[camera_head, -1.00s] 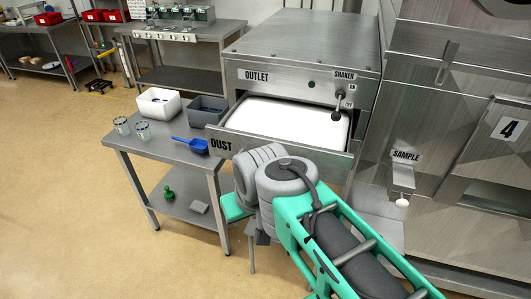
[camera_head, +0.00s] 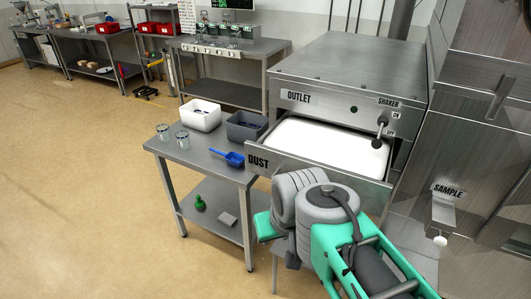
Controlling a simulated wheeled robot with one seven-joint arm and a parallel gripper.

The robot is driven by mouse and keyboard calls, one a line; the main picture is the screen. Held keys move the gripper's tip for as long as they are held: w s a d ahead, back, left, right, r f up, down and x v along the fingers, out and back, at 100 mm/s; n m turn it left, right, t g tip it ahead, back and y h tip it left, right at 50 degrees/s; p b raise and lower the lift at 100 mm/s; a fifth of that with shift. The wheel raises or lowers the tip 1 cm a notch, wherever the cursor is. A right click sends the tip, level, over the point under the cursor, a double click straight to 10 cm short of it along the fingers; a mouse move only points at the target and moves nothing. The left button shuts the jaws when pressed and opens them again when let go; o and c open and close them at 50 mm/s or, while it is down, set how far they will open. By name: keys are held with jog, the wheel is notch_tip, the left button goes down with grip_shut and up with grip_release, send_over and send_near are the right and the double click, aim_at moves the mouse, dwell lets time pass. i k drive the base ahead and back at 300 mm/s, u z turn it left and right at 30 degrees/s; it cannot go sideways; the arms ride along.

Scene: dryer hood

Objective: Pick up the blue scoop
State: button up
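The blue scoop (camera_head: 233,158) lies on the top of the small metal table (camera_head: 190,157), near its right edge beside the open drawer. Its handle points to the left and its bowl is at the right. My arm shows at the lower right, grey and green, in front of the drawer. My gripper cannot be made out in this view. The scoop lies free, with nothing touching it from above.
A white bin (camera_head: 200,116) and a grey bin (camera_head: 247,126) stand behind the scoop. The open drawer (camera_head: 325,151), labelled DUST, holds white material. Open floor lies left.

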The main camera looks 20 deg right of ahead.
aim_at(235, 159)
jog(key=u, duration=0.6)
jog(key=i, duration=0.8)
jog(key=u, duration=0.7)
jog(key=i, duration=0.85)
jog(key=z, duration=0.5)
jog(key=i, duration=0.8)
jog(key=z, duration=0.85)
jog(key=i, duration=0.3)
jog(key=z, duration=0.3)
